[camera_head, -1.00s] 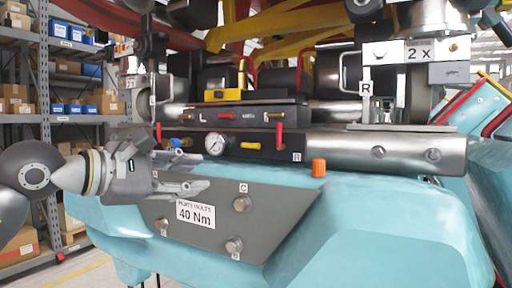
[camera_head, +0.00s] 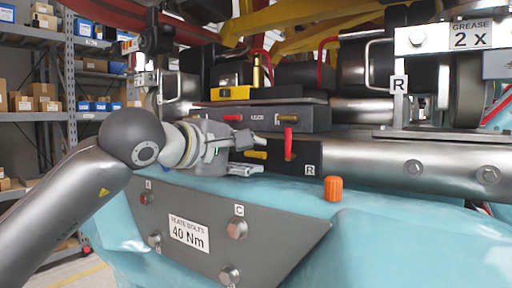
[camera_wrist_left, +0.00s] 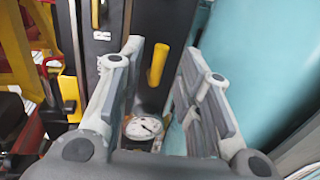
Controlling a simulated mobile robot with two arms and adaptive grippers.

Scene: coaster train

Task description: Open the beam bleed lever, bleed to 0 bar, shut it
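A dark valve block (camera_head: 270,170) lies on the silver beam in the head view. A short yellow lever (camera_head: 255,155), possibly the bleed lever, points sideways from its face. My left gripper (camera_head: 254,156) is open, with one finger above and one below that lever. In the left wrist view the yellow lever (camera_wrist_left: 157,63) shows between the spread fingers of my left gripper (camera_wrist_left: 162,52); no grip on it is visible. The round white pressure gauge (camera_wrist_left: 143,128) sits near the palm, its reading too small to tell; my gripper hides it in the head view. My right gripper is out of view.
A red lever (camera_head: 288,143) stands upright just right of the yellow one. An upper block (camera_head: 260,119) carries small red and yellow levers. An orange cap (camera_head: 333,188) stands on the teal body. A grey plate (camera_head: 200,262) with bolts is below my gripper.

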